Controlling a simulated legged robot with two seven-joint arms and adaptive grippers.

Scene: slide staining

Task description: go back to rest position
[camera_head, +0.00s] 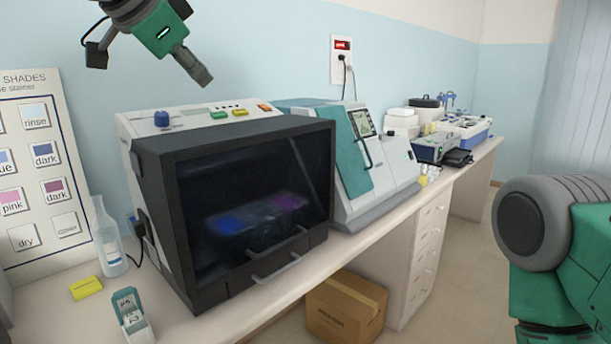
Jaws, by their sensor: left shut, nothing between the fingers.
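My left gripper (196,73) is at the upper left, raised in the air above the dark-fronted staining machine (255,190). Its dark fingers are together and hold nothing, and they are apart from the machine. Its arm comes in from the top left edge, with a green housing behind the fingers. My other arm's green and grey links show at the lower right, but my right gripper is out of the picture.
A teal and white machine (345,165) stands right of the staining machine. A clear bottle (108,240), a yellow block (87,288) and a small slide box (131,316) are on the counter at left. A cardboard box (346,308) is below. The floor at right is clear.

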